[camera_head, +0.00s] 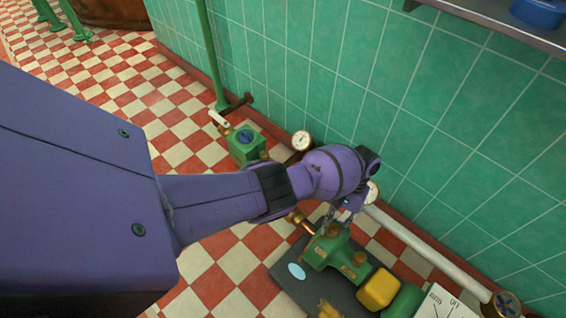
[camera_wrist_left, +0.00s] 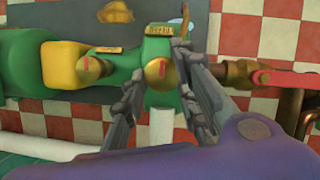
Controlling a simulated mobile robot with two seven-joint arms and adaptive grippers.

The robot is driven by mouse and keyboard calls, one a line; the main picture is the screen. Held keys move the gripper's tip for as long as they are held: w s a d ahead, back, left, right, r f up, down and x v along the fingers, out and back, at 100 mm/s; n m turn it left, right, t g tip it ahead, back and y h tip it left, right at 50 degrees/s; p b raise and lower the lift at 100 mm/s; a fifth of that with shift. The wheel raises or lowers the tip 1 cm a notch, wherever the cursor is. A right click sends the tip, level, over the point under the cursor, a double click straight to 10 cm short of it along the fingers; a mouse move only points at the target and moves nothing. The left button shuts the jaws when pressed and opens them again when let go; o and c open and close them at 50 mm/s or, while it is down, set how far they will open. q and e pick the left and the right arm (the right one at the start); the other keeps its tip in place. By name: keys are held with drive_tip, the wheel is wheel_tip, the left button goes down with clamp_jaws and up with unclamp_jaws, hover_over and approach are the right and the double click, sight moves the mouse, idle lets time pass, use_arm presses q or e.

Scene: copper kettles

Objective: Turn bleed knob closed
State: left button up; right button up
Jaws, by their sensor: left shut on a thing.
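The bleed knob is a round brass knob with a short red mark on top of the green pump body (camera_head: 317,253). In the left wrist view this knob (camera_wrist_left: 158,74) sits between the two fingers of my left gripper (camera_wrist_left: 158,76), and the red mark stands close to upright in the picture. In the head view the left gripper (camera_head: 333,222) reaches down onto the pump from above. It is shut on the knob, and its fingers partly hide the knob's sides. A second brass knob with a red mark (camera_wrist_left: 92,68) sits beside it. My right gripper is not in view.
A yellow block (camera_head: 378,289) and a white dial panel (camera_head: 447,304) are beside the pump. A red lever (camera_wrist_left: 290,80) on a brass fitting lies close to the gripper. A white pipe (camera_head: 425,248) runs along the green tiled wall. Another green unit (camera_head: 246,147) stands farther left.

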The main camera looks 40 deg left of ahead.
use_arm(q)
drive_tip(key=shift+w+d+r, duration=0.2)
drive_tip(key=shift+w+d, duration=0.05)
drive_tip(key=shift+d, duration=0.35)
drive_tip(key=shift+c, duration=0.2)
drive_tip(key=o, duration=1)
drive_tip(key=shift+a, duration=0.25)
drive_tip(key=v, duration=1.2)
drive_tip(key=shift+s, duration=0.1)
